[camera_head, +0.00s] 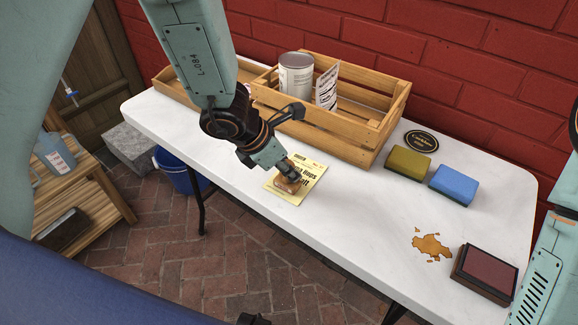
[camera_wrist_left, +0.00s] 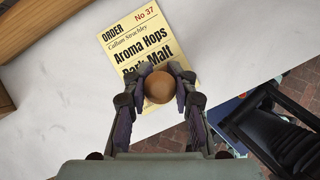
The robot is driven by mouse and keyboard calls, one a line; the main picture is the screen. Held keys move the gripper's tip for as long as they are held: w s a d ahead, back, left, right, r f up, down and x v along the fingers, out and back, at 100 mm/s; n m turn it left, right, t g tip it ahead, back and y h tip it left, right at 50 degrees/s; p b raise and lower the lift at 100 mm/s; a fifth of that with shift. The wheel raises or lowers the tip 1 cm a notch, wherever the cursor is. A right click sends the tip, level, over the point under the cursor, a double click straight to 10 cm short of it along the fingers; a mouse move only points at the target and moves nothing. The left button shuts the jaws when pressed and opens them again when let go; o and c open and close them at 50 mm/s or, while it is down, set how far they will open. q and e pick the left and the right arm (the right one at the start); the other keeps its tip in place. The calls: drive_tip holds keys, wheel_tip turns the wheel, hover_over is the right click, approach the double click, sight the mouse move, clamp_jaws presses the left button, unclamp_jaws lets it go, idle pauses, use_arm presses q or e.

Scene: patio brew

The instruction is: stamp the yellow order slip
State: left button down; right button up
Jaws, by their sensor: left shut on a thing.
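The yellow order slip (camera_head: 312,172) lies flat on the white table, in front of the wooden crate. In the left wrist view the slip (camera_wrist_left: 128,40) reads "ORDER No 37, Aroma Hops", and its lower part is hidden. My left gripper (camera_head: 292,176) is shut on the wooden stamp (camera_head: 287,186), over the lower part of the slip. In the left wrist view the stamp's round knob (camera_wrist_left: 159,87) sits between both fingers. The stamp's underside is hidden, and I cannot tell whether it touches the paper. My right gripper is out of view.
A dark red ink pad (camera_head: 490,270) lies at the table's front right, near a brown spill (camera_head: 431,246). A yellow sponge (camera_head: 407,163), a blue sponge (camera_head: 453,184) and a black coaster (camera_head: 421,141) lie right of the wooden crate (camera_head: 318,133), which holds a can (camera_head: 296,75).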

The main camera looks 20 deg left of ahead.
sight(289, 161)
use_arm(q)
drive_tip(key=shift+r+p, duration=2.5)
drive_tip(key=shift+r, duration=0.85)
